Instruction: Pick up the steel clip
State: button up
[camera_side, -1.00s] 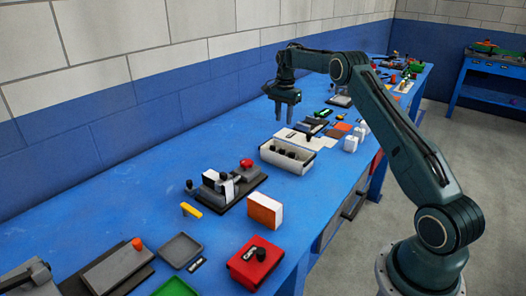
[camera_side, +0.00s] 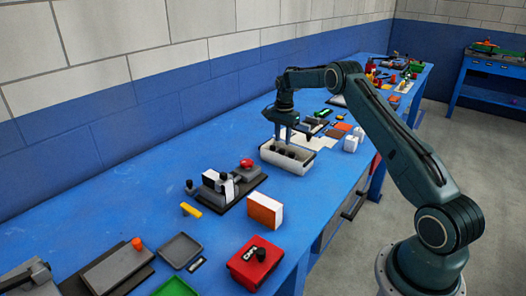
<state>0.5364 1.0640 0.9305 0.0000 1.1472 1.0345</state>
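My gripper (camera_side: 283,134) points straight down over the white open bin (camera_side: 301,165). Its two fingers are apart, with nothing seen between them. The fingertips are at or just above the bin's opening, near its back; their exact depth is hard to judge. The bin holds several small dark pieces (camera_side: 290,154) with rounded tops. I cannot make out which, if any, is the steel clip at this size, and the bin's front wall hides their lower parts.
A dark fixture (camera_side: 232,187) with a red button (camera_side: 246,163) stands left of the bin. An orange-and-white block (camera_side: 265,210), a red box (camera_side: 254,262) and a grey tray (camera_side: 180,250) are nearer. White blocks (camera_side: 349,143) stand to the right.

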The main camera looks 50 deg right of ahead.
aim_at(282, 149)
jog(key=shift+a+f, duration=0.15)
jog(key=shift+f, duration=2.25)
grip_shut()
